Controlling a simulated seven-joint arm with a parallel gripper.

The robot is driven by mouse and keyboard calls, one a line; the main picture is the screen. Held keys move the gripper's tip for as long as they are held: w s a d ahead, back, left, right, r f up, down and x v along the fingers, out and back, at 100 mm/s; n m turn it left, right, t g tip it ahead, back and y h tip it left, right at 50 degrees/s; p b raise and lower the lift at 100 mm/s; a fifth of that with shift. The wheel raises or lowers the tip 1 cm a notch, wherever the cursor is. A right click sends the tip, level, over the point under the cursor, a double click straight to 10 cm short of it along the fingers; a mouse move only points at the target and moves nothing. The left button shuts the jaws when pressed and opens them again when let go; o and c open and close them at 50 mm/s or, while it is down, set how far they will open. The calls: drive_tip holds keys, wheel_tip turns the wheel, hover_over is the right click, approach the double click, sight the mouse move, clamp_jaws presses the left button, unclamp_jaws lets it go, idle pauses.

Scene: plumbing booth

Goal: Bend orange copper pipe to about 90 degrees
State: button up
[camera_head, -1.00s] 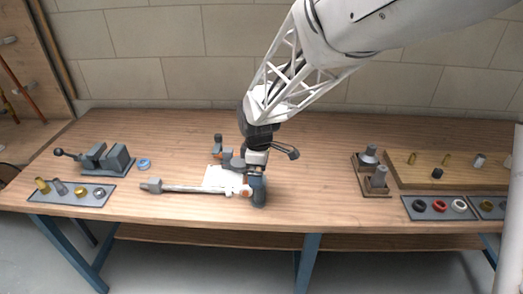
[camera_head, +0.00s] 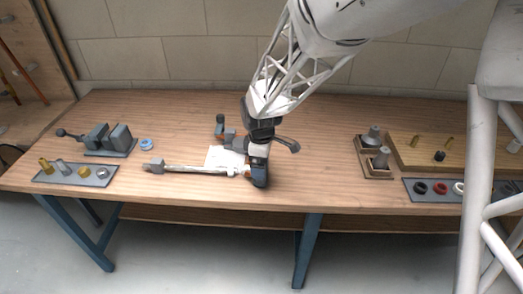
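A grey bending tool (camera_head: 231,141) sits on a white sheet (camera_head: 221,156) near the middle of the bench. A long pale bar (camera_head: 198,169) with a grey block at its left end lies from the left up to my gripper (camera_head: 259,181). A small orange patch (camera_head: 247,171), which looks like part of the copper pipe, shows at the bar's right end, right beside the gripper. The rest of the pipe is hidden or too small to make out, so its bend cannot be read. My gripper points down at the bench; its fingers are too dark and small to tell open from shut.
A grey vise (camera_head: 108,139), a blue ring (camera_head: 146,144) and a tray of small fittings (camera_head: 76,175) are at the left. A stand with grey cylinders (camera_head: 374,158) and a wooden board (camera_head: 432,157) are at the right.

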drive_tip(key=shift+f, duration=1.7)
drive_tip(key=c, duration=1.1)
drive_tip(key=shift+a, duration=0.2)
drive_tip(key=shift+s+a+m, duration=0.2)
drive_tip(key=shift+a+m, duration=0.1)
drive_tip(key=shift+m, duration=0.1)
drive_tip(key=o, duration=1.1)
drive_tip(key=shift+r, duration=3.45)
